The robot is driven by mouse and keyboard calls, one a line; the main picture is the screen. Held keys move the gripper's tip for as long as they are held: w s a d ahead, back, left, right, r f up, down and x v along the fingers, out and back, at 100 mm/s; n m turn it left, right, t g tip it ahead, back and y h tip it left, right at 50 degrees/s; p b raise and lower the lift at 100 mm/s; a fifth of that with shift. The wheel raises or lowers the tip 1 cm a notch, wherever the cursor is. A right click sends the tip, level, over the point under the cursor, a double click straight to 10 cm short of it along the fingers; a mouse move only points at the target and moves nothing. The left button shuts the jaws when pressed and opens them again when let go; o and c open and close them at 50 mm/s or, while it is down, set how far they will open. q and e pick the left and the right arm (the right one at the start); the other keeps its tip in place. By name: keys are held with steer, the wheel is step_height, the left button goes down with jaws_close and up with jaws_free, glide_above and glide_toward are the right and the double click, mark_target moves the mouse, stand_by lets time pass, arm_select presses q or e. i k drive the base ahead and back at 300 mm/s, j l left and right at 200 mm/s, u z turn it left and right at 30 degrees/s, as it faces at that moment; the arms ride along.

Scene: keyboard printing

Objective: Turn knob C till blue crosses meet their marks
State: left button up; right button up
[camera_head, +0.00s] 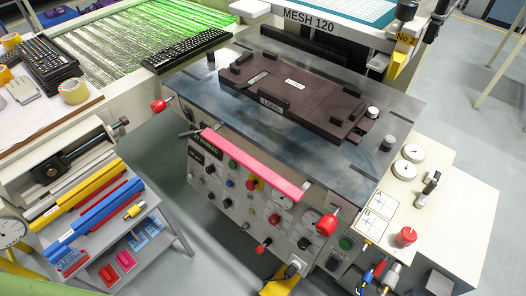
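Two small white panels, marked A (381,199) and B (372,225), lie on the cream shelf at the right of the machine. Each bears a thin blue cross; the marks are too small to tell how the crosses sit against them. A red knob (405,238) stands right of panel B. Red knobs also sit at the left corner (158,105) and front corner (326,223) of the printing table. No letter C is readable, so I cannot tell which knob is C. Neither of my grippers is in view.
The printing table (215,100) carries a dark brown fixture (310,105). Two round dials (404,170) and a black-handled lever (430,185) stand behind the panels. A pink-red bar (252,165) runs along the front, above a crowded control panel (245,195).

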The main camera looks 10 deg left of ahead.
mark_target(408, 235)
steer(key=j+z, duration=0.25)
steer(key=j, duration=0.45)
steer(key=z, duration=1.4)
steer(key=j+u, duration=0.1)
steer(key=u, duration=1.4)
steer(key=k+j, duration=0.05)
